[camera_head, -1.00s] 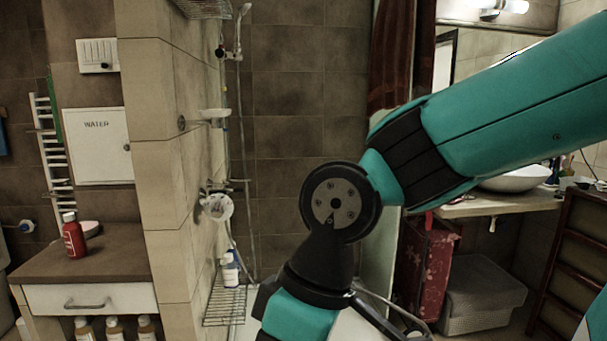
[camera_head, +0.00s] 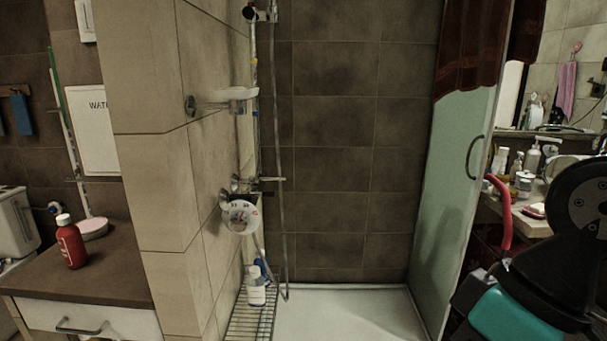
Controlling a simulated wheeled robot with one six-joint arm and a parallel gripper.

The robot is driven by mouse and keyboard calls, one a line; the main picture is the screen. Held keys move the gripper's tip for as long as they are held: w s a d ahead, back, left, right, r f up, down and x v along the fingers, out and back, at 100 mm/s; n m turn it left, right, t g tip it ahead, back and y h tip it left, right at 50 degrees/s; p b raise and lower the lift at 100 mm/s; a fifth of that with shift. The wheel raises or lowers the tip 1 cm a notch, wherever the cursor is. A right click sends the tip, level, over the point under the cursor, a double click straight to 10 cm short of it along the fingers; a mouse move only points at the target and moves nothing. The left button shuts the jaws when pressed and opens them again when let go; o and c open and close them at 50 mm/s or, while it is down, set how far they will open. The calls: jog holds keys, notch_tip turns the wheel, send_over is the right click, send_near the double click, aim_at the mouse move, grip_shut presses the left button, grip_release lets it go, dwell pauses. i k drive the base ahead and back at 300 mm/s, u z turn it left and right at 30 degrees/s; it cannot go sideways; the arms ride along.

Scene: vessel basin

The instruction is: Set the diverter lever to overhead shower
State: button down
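The shower fitting (camera_head: 240,185) is on the tiled side wall, left of the picture's middle. A thin metal bar (camera_head: 270,180) sticks out from it to the right. Just below is a round pale dial (camera_head: 241,216) with small marks and a reddish pointer or mark, too small to read. I cannot tell for sure which part is the diverter lever or how it is set. My gripper is out of view; only my black and teal arm links show at the lower right, well apart from the fitting.
A shower tray (camera_head: 345,310) lies below, with a wire rack (camera_head: 252,322) and bottles (camera_head: 256,287) at its left. A glass door (camera_head: 455,200) stands at right. A tiled wall end (camera_head: 155,170) and counter (camera_head: 110,265) are at left. The shower's middle is clear.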

aim_at(264, 195)
jog(key=u, duration=0.2)
jog(key=i, duration=0.95)
jog(key=u, duration=0.5)
